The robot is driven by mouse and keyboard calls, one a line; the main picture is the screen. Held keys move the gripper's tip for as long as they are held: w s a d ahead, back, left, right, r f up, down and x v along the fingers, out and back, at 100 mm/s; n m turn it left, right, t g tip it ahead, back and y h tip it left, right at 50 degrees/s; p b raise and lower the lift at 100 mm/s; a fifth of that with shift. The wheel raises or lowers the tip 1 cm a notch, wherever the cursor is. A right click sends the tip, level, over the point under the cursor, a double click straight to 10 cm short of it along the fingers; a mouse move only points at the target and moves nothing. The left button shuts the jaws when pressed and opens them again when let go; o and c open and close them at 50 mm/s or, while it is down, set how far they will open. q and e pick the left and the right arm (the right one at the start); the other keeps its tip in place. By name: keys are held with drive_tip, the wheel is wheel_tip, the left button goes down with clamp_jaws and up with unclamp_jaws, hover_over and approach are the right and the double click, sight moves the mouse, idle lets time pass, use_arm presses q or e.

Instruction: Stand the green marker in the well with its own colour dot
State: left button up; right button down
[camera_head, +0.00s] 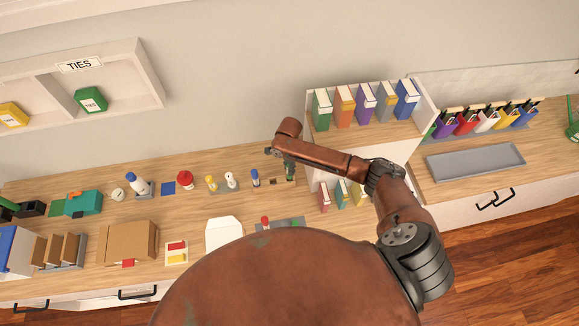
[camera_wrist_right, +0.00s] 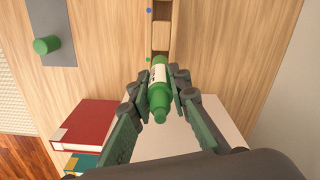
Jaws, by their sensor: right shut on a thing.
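The green marker (camera_wrist_right: 159,98), with a white band, is between the fingers of my right gripper (camera_wrist_right: 160,82), which is shut on it. In the head view the right gripper (camera_head: 287,169) is over the back of the desk, with the green marker (camera_head: 290,174) below it. The wooden well block (camera_wrist_right: 161,36) lies directly beyond the marker in the wrist view. A green dot (camera_wrist_right: 148,59) is beside the marker's far end and a blue dot (camera_wrist_right: 149,11) is farther along. I cannot tell whether the far end is inside the well. My left gripper is not in view.
A blue marker (camera_head: 255,178) stands left of the gripper. A grey tray (camera_wrist_right: 68,18) holds another green piece (camera_wrist_right: 46,45). A shelf of binders (camera_head: 354,136) stands close on the right, with books (camera_wrist_right: 88,127) below. A white envelope (camera_head: 222,232) lies nearer the front.

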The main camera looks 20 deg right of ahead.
idle(0.8)
drive_tip(key=shift+p, duration=0.55)
drive_tip(key=shift+p, duration=0.4)
drive_tip(key=shift+f+b, duration=1.05)
drive_tip(key=shift+f, duration=1.45)
idle(0.6)
drive_tip(key=c, duration=1.7)
unclamp_jaws()
drive_tip(key=shift+c, duration=0.2)
drive_tip(key=shift+r, duration=0.1)
wheel_tip(320, 180, up, 12)
drive_tip(key=shift+f, duration=0.1)
